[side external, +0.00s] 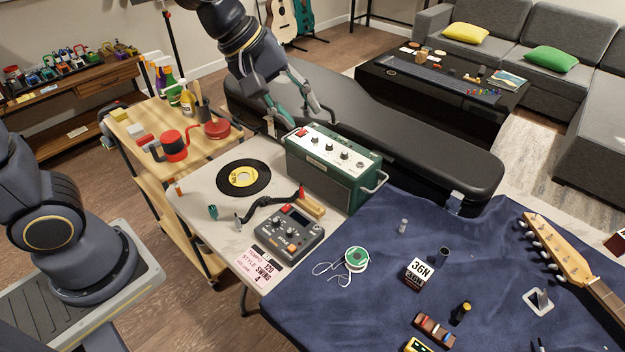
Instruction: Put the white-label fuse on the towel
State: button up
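The dark blue towel (380,290) is spread rumpled over the right part of the work table. I cannot make out a white label on any fuse at this size. A small grey cylinder (403,226) stands on the towel, and another small pale cylinder (237,220) stands on the bare table; I cannot tell whether either is the fuse. My gripper (300,118) is above and behind the green amplifier, at the top of the view. Its fingers are spread apart, with nothing visible between them.
The green amplifier (325,176) stands tall below my gripper. A yellow-label record (243,177), a grey pedal (288,234) and a capo-like black tool lie on the table. A solder spool (357,258), a 36N box (419,274) and a guitar neck (560,250) rest on the towel.

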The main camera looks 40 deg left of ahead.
jog(key=s+a+m+y, duration=0.1)
jog(key=s+a+m, duration=0.4)
jog(key=s, duration=0.3)
jog(key=s+a+r+m+y, duration=0.1)
jog(key=s+a+m+y, duration=0.1)
jog(key=s+a+m, duration=0.3)
jog(key=s, duration=0.2)
jog(key=shift+s+r+m+y, duration=0.2)
jog(key=shift+s+m+y, duration=0.1)
jog(key=shift+s, duration=0.1)
jog(key=shift+o, duration=0.2)
